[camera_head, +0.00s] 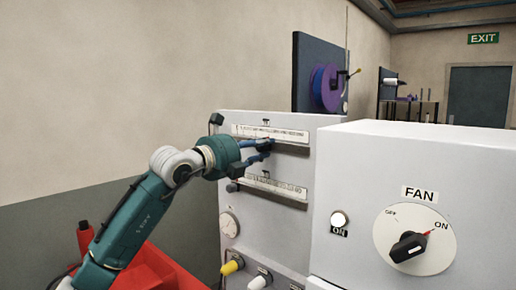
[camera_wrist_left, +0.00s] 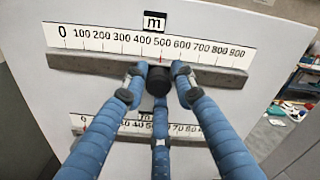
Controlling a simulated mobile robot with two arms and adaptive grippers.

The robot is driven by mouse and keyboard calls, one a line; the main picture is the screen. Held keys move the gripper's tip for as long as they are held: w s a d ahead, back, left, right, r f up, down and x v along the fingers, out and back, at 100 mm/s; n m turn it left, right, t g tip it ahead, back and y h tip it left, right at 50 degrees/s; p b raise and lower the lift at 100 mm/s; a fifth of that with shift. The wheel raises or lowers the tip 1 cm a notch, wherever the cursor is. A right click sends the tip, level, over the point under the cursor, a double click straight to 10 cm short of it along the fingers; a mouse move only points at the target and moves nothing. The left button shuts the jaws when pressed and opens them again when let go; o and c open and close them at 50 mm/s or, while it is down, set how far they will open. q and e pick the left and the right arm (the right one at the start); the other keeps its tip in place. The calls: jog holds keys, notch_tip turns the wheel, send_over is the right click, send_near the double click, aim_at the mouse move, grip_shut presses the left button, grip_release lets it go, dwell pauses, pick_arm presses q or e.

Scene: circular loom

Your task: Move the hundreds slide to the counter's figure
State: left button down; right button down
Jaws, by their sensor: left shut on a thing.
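The hundreds slide has a black knob (camera_wrist_left: 158,81) on a grey rail under the upper white scale (camera_head: 270,132), marked "m" and 0 to 900. In the left wrist view its red pointer (camera_wrist_left: 161,58) stands at about the 500 mark. My left gripper (camera_head: 266,150) is shut on this knob. Its blue fingers surround the knob in the left wrist view (camera_wrist_left: 159,78). A lower scale (camera_head: 274,185) runs below, with a dark knob (camera_head: 232,187) at its left end. I cannot make out a counter's figure. My right gripper is out of view.
A white box with a FAN dial (camera_head: 413,240) and an ON lamp (camera_head: 339,220) stands right of the panel. Yellow (camera_head: 231,266) and white (camera_head: 259,280) plugs sit low on the panel. A red bin (camera_head: 160,270) is at lower left.

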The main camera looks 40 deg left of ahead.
pick_arm(q)
jog(key=c, duration=1.5)
grip_release()
jog(key=shift+f, duration=0.2)
jog(key=shift+c, duration=0.2)
jog(key=shift+o, duration=0.3)
jog(key=shift+r, duration=0.1)
jog(key=s+a, duration=0.1)
jog(key=s, duration=1.1)
jog(key=shift+a, duration=0.1)
